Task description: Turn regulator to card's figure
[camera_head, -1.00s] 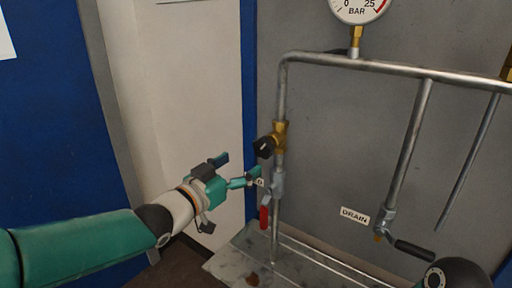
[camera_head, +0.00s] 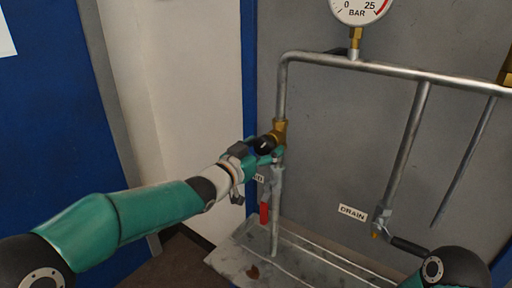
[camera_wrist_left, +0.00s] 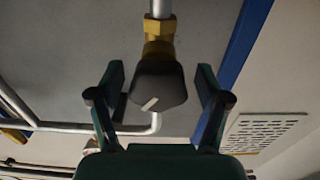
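The regulator has a black knob (camera_head: 264,144) on a brass body (camera_head: 280,130) on the vertical pipe. In the left wrist view the knob (camera_wrist_left: 158,86) with its pale pointer mark sits between the two fingers. My left gripper (camera_head: 262,150) is at the knob, with its fingers (camera_wrist_left: 160,100) open on either side and gaps showing between them and the knob. The gauge (camera_head: 361,9) is cut by the top edge; its needle is not visible. No card with a readable figure is in view. My right gripper is not in view; part of my right arm shows at lower right.
A red-handled valve (camera_head: 265,212) hangs just below the regulator. A drain valve with a black lever (camera_head: 408,246) is at the right, beside the DRAIN label (camera_head: 353,213). A grey panel (camera_head: 330,130) stands close behind the pipes.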

